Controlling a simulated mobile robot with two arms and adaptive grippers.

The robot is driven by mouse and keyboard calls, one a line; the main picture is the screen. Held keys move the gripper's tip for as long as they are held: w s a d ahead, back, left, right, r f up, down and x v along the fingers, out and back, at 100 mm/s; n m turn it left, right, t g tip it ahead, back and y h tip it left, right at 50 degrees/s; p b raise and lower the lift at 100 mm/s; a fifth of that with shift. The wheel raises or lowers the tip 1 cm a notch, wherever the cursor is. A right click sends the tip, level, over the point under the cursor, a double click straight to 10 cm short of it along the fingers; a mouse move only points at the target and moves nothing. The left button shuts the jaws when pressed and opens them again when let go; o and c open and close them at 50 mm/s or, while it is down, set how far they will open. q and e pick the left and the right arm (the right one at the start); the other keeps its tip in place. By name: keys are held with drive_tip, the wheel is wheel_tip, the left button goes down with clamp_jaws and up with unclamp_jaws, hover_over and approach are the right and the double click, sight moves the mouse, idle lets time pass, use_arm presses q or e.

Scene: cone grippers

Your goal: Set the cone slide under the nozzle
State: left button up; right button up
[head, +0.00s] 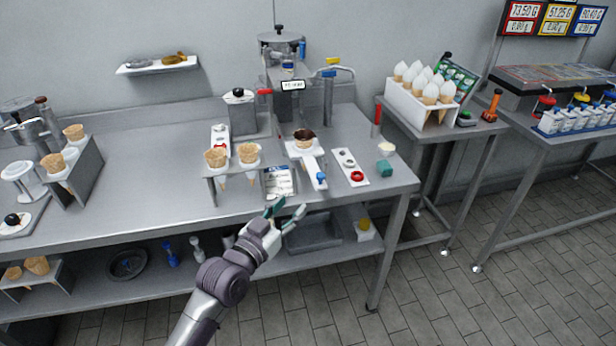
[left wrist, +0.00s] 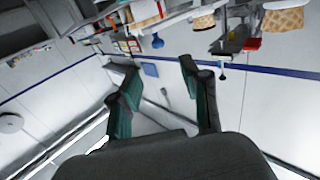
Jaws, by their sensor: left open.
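The cone slide (head: 308,165) is a white plate with a blue knob (head: 321,177) at its front end, on the steel table. A brown-topped cone or cup (head: 304,138) sits at its rear. The dispenser machine (head: 288,75) stands behind, with a small display; I cannot tell exactly where its nozzle is. My left gripper (head: 284,211) is open and empty at the table's front edge, in front of and left of the slide. In the left wrist view its two dark green-padded fingers (left wrist: 157,72) stand apart with nothing between them. My right gripper does not show.
A stand with two waffle cones (head: 231,182) and a printed card (head: 279,182) are left of the slide. A plate with a red ring (head: 350,168) and a teal block (head: 384,168) are right. A rack of white-topped cones (head: 420,103) stands on the side table.

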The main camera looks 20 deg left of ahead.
sight(318, 177)
use_arm(q)
drive_tip(key=w+d, duration=0.1)
drive_tip(key=w, duration=0.3)
drive_tip(key=w+d+p, duration=0.1)
drive_tip(key=w, duration=0.7)
drive_tip(key=shift+w+d+r+p, duration=0.2)
drive_tip(key=shift+w+d+p, duration=0.15)
drive_tip(key=shift+d, duration=0.05)
drive_tip(key=shift+w+d, duration=0.1)
drive_tip(key=shift+w, duration=0.4)
clamp_jaws()
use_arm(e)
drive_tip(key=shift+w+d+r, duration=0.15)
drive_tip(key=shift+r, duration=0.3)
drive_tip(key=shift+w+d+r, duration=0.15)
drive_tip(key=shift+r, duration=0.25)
use_arm(q)
drive_tip(key=shift+f, duration=0.1)
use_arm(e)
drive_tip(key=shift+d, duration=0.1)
